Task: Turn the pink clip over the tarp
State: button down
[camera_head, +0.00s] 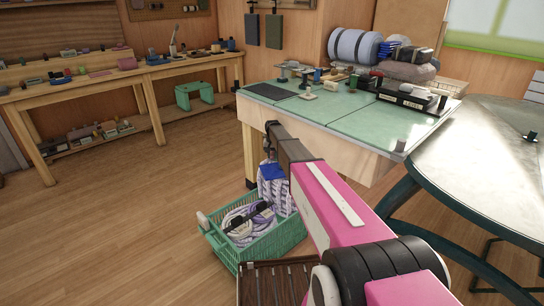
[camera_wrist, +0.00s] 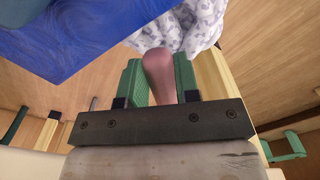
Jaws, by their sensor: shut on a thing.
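In the wrist view, my gripper (camera_wrist: 158,72) has its two green fingers shut on a mauve-pink, round-ended piece, which looks like the pink clip (camera_wrist: 160,70). A blue sheet, which looks like the tarp (camera_wrist: 75,35), fills the upper left, just beyond the fingers. In the head view, a small blue patch of the tarp (camera_head: 272,172) shows at the back of the green crate (camera_head: 262,252), below my arm's dark end. The clip and fingertips cannot be made out there. Whether the clip touches the tarp cannot be told.
White-purple patterned cloth (camera_wrist: 195,25) lies beside the tarp. Coiled pale rope (camera_head: 245,222) lies in the crate. A green-topped workbench (camera_head: 340,118) stands behind and right, a grey-topped table (camera_head: 480,150) at the right. Wooden floor at the left is clear.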

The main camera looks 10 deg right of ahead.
aim_at(273, 154)
jog(key=c, duration=0.8)
grip_release()
jog(key=shift+c, duration=0.2)
notch_tip(273, 154, up, 11)
jog(key=shift+f, duration=0.1)
jog(key=s+d+f, duration=0.1)
jog(key=s+f, duration=0.1)
jog(key=s, duration=1.3)
jog(key=s+d+f+n, duration=0.1)
jog(key=s+d, duration=0.1)
jog(key=s, duration=1.4)
jog(key=s+d+f+n, duration=0.1)
jog(key=s+d+f, duration=0.1)
jog(key=s, duration=1.4)
jog(key=shift+f, duration=0.35)
